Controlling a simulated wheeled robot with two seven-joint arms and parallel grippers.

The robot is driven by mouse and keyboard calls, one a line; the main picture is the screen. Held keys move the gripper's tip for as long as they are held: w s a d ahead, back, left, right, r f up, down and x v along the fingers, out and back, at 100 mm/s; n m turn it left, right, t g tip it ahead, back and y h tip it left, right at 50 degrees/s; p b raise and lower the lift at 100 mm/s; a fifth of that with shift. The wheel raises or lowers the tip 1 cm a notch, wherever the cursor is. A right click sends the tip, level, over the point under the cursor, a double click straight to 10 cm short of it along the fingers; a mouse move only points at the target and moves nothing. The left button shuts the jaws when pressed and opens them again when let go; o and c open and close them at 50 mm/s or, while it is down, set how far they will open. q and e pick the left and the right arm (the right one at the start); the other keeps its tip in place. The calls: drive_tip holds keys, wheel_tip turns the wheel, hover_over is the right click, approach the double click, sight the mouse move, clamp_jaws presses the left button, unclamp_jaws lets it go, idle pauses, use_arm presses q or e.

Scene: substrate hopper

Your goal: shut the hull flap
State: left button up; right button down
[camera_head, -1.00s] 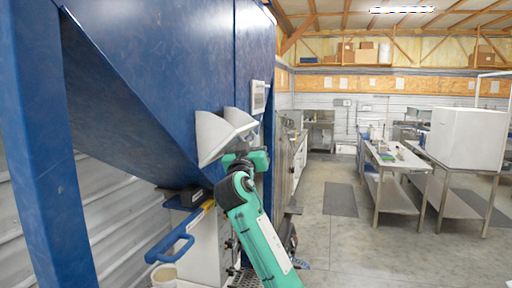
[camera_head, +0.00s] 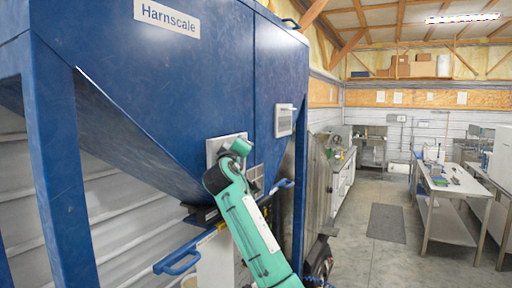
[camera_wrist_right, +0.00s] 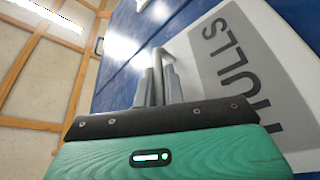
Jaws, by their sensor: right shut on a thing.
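The hull flap (camera_wrist_right: 262,75) is a pale panel with a grey label reading HULLS, seen close and turned in the right wrist view. It lies along the blue hopper face. In the head view the flap (camera_head: 212,146) looks flat against the hopper (camera_head: 150,90), mostly hidden behind my right arm. I cannot tell whether a thin gap is left at its edge. My right gripper (camera_wrist_right: 160,88) is shut on the flap's grey bar handle (camera_wrist_right: 158,66). Its fingertips are hidden behind my own wrist in the head view. My left gripper is in neither view.
A pale panel (camera_head: 284,121) sits on the hopper to the right of the flap. A blue handle (camera_head: 180,264) juts out low beneath the hopper. A hopper leg (camera_head: 62,190) stands at left. The floor to the right is open, with a mat (camera_head: 387,223) and workbenches (camera_head: 450,185).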

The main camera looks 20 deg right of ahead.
drive_tip(key=shift+w+a+r+n+p, duration=0.3)
drive_tip(key=shift+w+n, duration=0.05)
drive_tip(key=shift+n, duration=0.35)
drive_tip(key=c, duration=1.5)
unclamp_jaws()
drive_tip(key=shift+w, duration=0.1)
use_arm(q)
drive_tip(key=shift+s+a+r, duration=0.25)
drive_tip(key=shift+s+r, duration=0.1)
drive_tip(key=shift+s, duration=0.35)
use_arm(e)
drive_tip(key=shift+a+f+y, duration=0.1)
drive_tip(key=shift+y, duration=0.2)
use_arm(q)
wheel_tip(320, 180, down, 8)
drive_tip(key=b, duration=0.8)
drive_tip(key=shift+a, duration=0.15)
use_arm(e)
drive_tip(key=v, duration=1.3)
drive_tip(key=shift+s+a+f, duration=0.1)
drive_tip(key=shift+s+a, duration=0.15)
